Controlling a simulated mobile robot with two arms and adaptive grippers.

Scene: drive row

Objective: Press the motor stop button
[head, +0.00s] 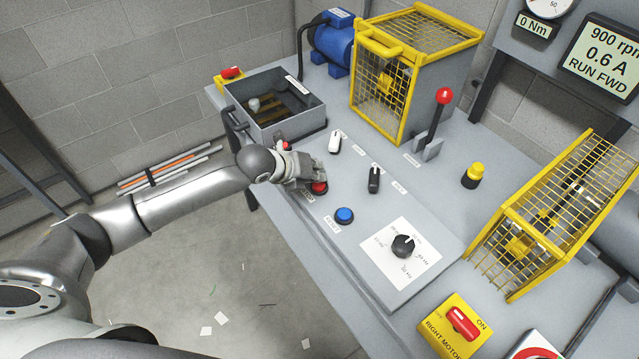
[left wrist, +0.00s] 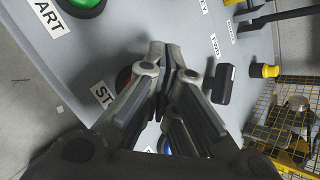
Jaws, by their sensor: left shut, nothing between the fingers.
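The red stop button (head: 319,188) is on the grey sloping panel, near its left edge. In the left wrist view the red button (left wrist: 123,78) shows only in part, with a label starting "ST" beside it; my fingers hide the rest. The display (head: 607,60) reads 900 rpm, 0.6 A, RUN FWD. My right gripper is not in view.
A blue button (head: 344,215), a black switch (head: 374,180), a white switch (head: 335,142) and a black dial (head: 404,246) are nearby on the panel. A green button (left wrist: 85,3) is beyond my fingers. A red-knobbed lever (head: 444,97) and yellow cages (head: 410,60) stand behind.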

